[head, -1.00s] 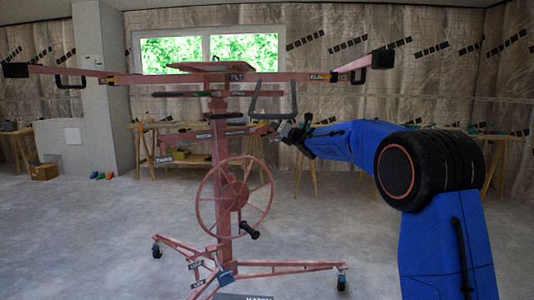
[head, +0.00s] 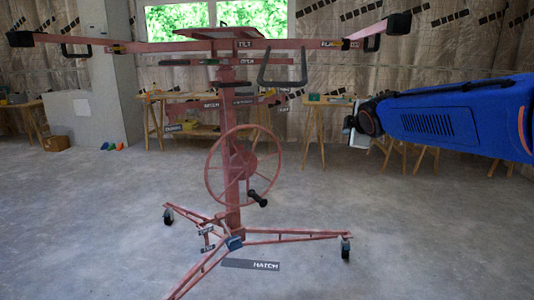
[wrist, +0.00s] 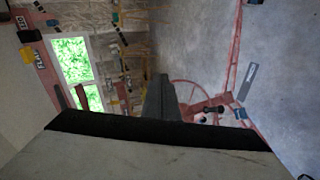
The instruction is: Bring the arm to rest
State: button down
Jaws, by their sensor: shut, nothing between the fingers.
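My arm reaches in from the right edge in the head view, its blue link lying nearly level. My gripper (head: 353,131) is at its left end, shut and empty, to the right of the red panel lift (head: 231,200) and apart from it. The gripper's fingers also show as a grey shape in the wrist view (wrist: 161,98). The lift stands upright with a spoked hand wheel (head: 208,165), a black crank handle (head: 258,199) and a wide top crossbar (head: 180,47). The wrist view shows the lift tipped sideways, with its wheel (wrist: 183,82) beyond the fingers.
Wooden trestle tables (head: 318,103) stand along the back wall. The lift's legs (head: 290,237) spread over the floor on castors. The concrete floor at the right front (head: 430,240) is clear.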

jog(key=s+d+f+m+g, duration=0.1)
jog(key=s+f+m, duration=0.4)
jog(key=s, duration=0.9)
jog(key=s+d+f+m+g, duration=0.1)
jog(key=s+f+m+g, duration=0.3)
jog(key=s+f, duration=0.8)
jog(key=s+d+f+m+g, duration=0.1)
jog(key=s+f+m+g, duration=0.2)
jog(key=s, duration=1.4)
notch_tip(320, 180, down, 5)
jog(key=m, duration=0.3)
jog(key=shift+s+f+m, duration=0.2)
jog(key=shift+s+m, duration=0.1)
jog(key=shift+m, duration=0.1)
